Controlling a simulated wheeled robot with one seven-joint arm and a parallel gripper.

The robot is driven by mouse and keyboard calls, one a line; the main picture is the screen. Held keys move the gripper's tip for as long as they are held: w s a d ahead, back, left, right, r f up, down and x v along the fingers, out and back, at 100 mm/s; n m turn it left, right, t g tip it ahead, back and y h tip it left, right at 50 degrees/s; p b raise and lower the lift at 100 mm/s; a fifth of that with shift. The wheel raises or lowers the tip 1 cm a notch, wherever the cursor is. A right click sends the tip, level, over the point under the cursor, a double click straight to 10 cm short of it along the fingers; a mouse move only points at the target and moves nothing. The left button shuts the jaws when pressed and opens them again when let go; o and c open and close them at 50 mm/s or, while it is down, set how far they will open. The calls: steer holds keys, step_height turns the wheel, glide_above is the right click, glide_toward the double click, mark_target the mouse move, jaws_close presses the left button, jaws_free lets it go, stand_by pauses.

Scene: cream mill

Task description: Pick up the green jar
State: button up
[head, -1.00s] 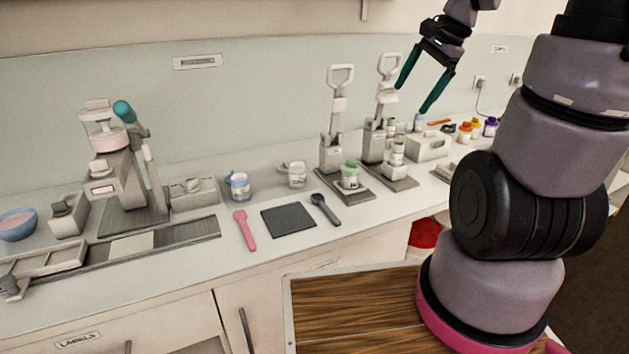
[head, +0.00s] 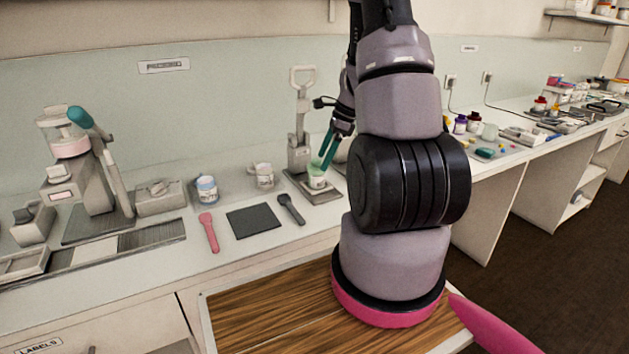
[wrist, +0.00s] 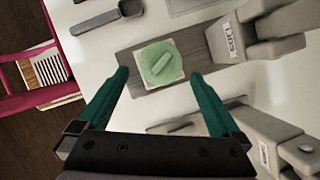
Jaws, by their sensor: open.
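The green jar (head: 317,176) has a green lid and a pale body with a label. It stands on the grey base of a hand press on the counter. In the wrist view the jar's green lid (wrist: 161,63) shows from above, just beyond and between the fingertips. My gripper (head: 332,150) is open, with teal fingers, close above and beside the jar in the head view. In the wrist view my gripper (wrist: 163,78) has one finger on each side, apart from the jar. My arm hides part of the counter to the right.
The press (head: 300,120) rises right behind the jar, and a second press (wrist: 260,140) stands close by. A dark spoon (head: 291,208), a dark mat (head: 253,221) and a pink spoon (head: 209,232) lie to the left. A blue-white jar (head: 206,189) stands farther left.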

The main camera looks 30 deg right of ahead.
mark_target(318, 170)
steer(key=shift+x, duration=2.8)
steer(key=c, duration=0.9)
